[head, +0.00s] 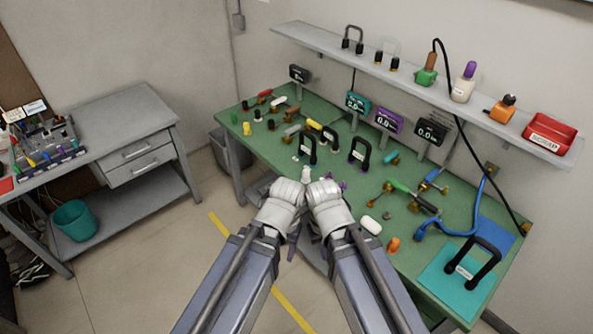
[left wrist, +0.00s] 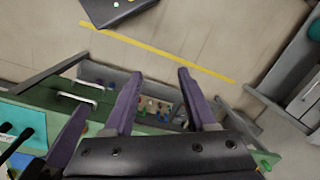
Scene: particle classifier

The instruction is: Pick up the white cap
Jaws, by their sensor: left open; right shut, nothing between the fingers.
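Several small white pieces lie on the green worktable (head: 340,215). A smooth white rounded piece (head: 372,225) lies right of my right gripper (head: 328,200). I cannot tell which is the cap. My left gripper (head: 284,205) is beside the right one at the table's near edge. In the left wrist view my left gripper (left wrist: 158,82) is open and empty, with its purple fingers apart. My right gripper is shut and empty; its fingertips are mostly hidden in the head view.
A shelf (head: 400,75) behind the table holds bottles, padlocks and a red bin (head: 550,135). Black-handled pieces, tools and a blue hose (head: 470,230) crowd the table.

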